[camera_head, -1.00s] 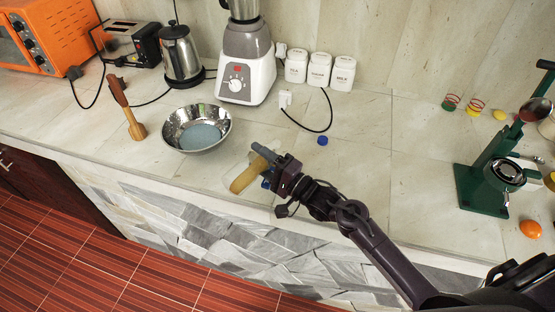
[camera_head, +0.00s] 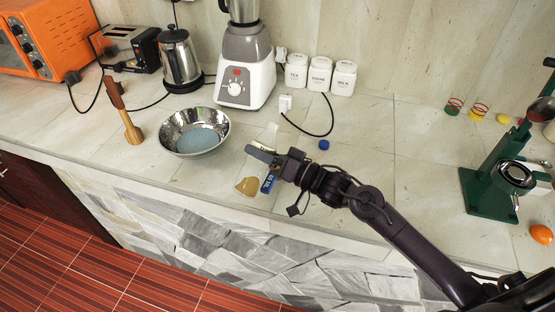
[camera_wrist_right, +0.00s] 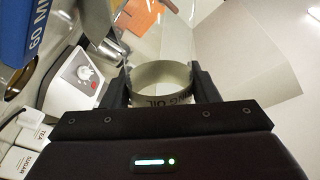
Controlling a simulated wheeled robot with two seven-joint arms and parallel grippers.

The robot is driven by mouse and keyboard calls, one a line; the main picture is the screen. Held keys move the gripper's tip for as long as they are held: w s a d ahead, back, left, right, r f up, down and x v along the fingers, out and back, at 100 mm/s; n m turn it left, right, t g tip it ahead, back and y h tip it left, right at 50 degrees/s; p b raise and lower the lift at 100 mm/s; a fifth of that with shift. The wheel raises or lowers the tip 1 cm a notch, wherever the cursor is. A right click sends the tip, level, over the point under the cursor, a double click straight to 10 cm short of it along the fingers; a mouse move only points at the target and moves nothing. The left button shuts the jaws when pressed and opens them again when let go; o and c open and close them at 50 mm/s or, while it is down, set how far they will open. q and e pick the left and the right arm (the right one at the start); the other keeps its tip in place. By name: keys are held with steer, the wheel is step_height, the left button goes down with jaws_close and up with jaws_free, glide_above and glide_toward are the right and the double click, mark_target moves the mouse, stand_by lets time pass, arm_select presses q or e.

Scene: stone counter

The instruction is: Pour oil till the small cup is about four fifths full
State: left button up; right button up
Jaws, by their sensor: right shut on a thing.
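My right gripper (camera_head: 264,155) is shut on the oil bottle (camera_wrist_right: 160,77), above the front part of the counter. In the right wrist view the bottle is a clear cylinder with an "OIL" label band between the fingers. In the head view its pale label (camera_head: 262,145) shows just behind the fingers, and its tilt is hard to tell. A blue "60 ML" marking (camera_head: 268,183) is below the gripper; it is large in the wrist view (camera_wrist_right: 28,32). Amber oil (camera_head: 247,186) shows beside it. The small cup's clear walls and fill level cannot be made out. My left gripper is not in view.
A steel bowl (camera_head: 194,131) with a bluish bottom stands left of the gripper. A blue cap (camera_head: 323,144) lies to the right. Behind are a blender (camera_head: 246,70) and white canisters (camera_head: 319,75). A green press (camera_head: 490,185) stands at the far right.

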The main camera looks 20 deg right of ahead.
step_height(320, 180, up, 2)
steer(key=shift+r+n+p, duration=0.1)
steer(key=shift+n+p, duration=0.4)
steer(key=shift+n, duration=0.1)
steer(key=shift+r+n, duration=0.25)
steer(key=shift+n, duration=0.25)
steer(key=shift+s+a+r+n+g+p, duration=0.1)
steer(key=shift+a+n+g+p, duration=0.1)
steer(key=shift+n, duration=0.15)
steer(key=shift+s+a+n+g+p, duration=0.1)
steer(key=shift+n+g+p, duration=0.1)
steer(key=shift+n, duration=0.15)
steer(key=n, duration=0.3)
steer(key=shift+s+a, duration=0.3)
steer(key=shift+a, duration=0.05)
steer(key=shift+s+a+n+g, duration=0.15)
steer(key=shift+n+g, duration=0.15)
steer(key=shift+n, duration=0.9)
step_height(320, 180, up, 5)
steer(key=p, duration=0.4)
steer(key=shift+p, duration=0.35)
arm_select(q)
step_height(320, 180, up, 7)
arm_select(e)
steer(key=shift+f, duration=0.2)
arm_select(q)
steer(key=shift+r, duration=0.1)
